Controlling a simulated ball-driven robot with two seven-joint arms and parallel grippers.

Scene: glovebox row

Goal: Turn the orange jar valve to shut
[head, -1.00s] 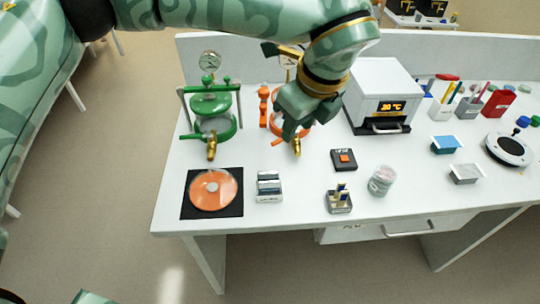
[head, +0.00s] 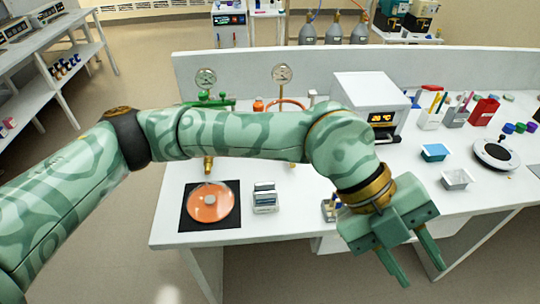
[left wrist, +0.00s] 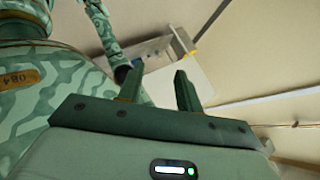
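The orange jar stands at the back of the white bench, mostly hidden behind my left arm. Its orange rim (head: 287,103), an orange clamp part (head: 258,105) and its round gauge (head: 282,73) show above the arm. Its brass valve is almost wholly covered, so I cannot tell its position. My left gripper (head: 424,276) is at the bench's front edge, well to the right of the jar and apart from it. Its two fingers are spread and empty, pointing down and right; they also show apart in the left wrist view (left wrist: 156,76). My right gripper is not in view.
A green jar (head: 207,104) with a gauge stands left of the orange one. A white oven (head: 372,92) stands to its right. An orange disc (head: 210,202) on a black mat and a grey rack (head: 265,197) lie in front. Bench space between the rack and my gripper is partly clear.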

